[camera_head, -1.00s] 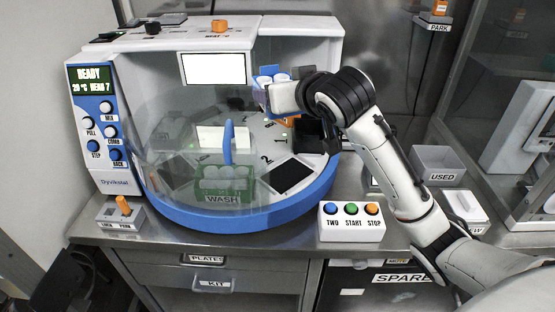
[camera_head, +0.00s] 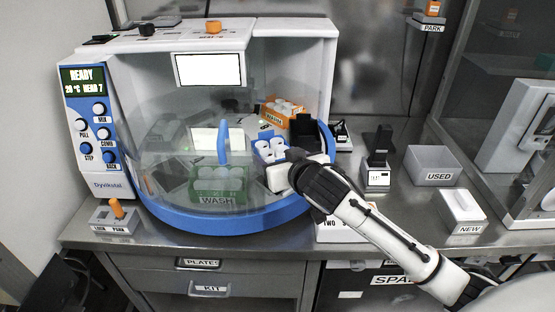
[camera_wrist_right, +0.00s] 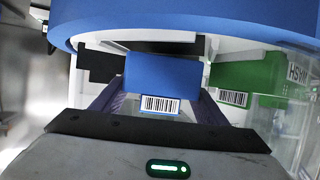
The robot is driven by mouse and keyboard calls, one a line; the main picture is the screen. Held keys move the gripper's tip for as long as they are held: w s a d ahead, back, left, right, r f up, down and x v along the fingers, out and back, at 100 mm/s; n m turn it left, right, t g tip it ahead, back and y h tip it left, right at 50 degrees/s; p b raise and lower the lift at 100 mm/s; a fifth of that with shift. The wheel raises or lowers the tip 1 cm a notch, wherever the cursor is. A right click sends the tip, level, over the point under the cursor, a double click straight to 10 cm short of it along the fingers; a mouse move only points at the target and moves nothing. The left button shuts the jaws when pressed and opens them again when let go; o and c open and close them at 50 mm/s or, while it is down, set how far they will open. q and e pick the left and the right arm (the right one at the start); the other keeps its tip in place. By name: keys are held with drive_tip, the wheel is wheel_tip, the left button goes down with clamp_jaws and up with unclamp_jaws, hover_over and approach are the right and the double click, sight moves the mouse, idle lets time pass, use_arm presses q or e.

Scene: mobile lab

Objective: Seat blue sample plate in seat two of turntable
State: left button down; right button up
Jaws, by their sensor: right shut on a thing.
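The blue sample plate (camera_head: 265,149), with white round tubes or wells on top, is at the right front of the turntable (camera_head: 236,222). My right gripper (camera_head: 279,168) is shut on it from the front right. In the right wrist view the plate's blue face and barcode (camera_wrist_right: 160,78) show between the two fingers of the right gripper (camera_wrist_right: 157,100). The plate looks low over the turntable; whether it touches the surface I cannot tell. The seat beneath it and its number are hidden by plate and gripper. My left gripper is out of view.
A green WASH plate (camera_head: 222,188) stands just left of the blue plate; it also shows in the wrist view (camera_wrist_right: 242,78). An orange plate (camera_head: 284,108) stands behind. A clear cover (camera_head: 165,140) encloses the left side. The button box (camera_head: 340,232) is partly behind my arm.

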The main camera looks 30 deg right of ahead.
drive_tip(key=shift+f, duration=0.25)
drive_tip(key=shift+f, duration=0.15)
drive_tip(key=o, duration=0.8)
drive_tip(key=shift+s+r, duration=0.15)
drive_tip(key=shift+r, duration=0.15)
drive_tip(key=v, duration=1.1)
drive_tip(key=shift+s+a+r, duration=0.1)
drive_tip(key=shift+s, duration=0.2)
